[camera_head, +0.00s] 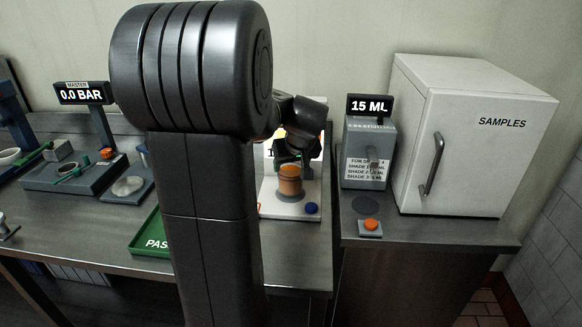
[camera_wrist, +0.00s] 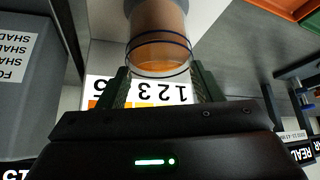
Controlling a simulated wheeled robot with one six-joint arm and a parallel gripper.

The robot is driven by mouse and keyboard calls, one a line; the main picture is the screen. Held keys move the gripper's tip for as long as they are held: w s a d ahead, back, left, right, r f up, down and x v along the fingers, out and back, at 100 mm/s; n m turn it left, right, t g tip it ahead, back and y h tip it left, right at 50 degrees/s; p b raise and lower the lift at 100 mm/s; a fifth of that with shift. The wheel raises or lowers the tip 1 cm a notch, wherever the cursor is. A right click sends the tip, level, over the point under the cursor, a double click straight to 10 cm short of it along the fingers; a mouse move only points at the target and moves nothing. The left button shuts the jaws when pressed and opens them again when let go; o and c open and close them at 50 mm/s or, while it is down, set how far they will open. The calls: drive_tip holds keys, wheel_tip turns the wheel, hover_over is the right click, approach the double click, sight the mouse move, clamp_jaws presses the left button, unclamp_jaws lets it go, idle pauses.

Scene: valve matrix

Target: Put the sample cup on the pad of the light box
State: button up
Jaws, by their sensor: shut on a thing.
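The sample cup (camera_head: 290,182), a clear cup of orange-brown liquid, is upright over the white light box (camera_head: 274,209) in the head view. A dark round pad (camera_head: 291,196) shows just under the cup; I cannot tell whether the cup touches it. My gripper (camera_head: 290,161) reaches in from behind my arm and is shut on the cup near its top. In the wrist view the cup (camera_wrist: 158,40) sits between the two green fingers of my gripper (camera_wrist: 160,76). The numbered shade scale (camera_wrist: 150,92) of the light box shows upside down behind the fingers.
A blue button (camera_head: 311,208) is at the box's front right corner. To the right stand a grey 15 ML dispenser (camera_head: 368,150), an orange button (camera_head: 370,226) and a white SAMPLES cabinet (camera_head: 470,140). A green tray (camera_head: 150,240) lies left, partly hidden by my arm.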

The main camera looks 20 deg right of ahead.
drive_tip(key=shift+f, duration=0.5)
drive_tip(key=shift+f, duration=0.25)
drive_tip(key=o, duration=1.4)
drive_tip(key=shift+r, duration=0.15)
drive_tip(key=shift+r, duration=0.3)
drive_tip(key=v, duration=1.1)
drive_tip(key=shift+s+r, duration=0.25)
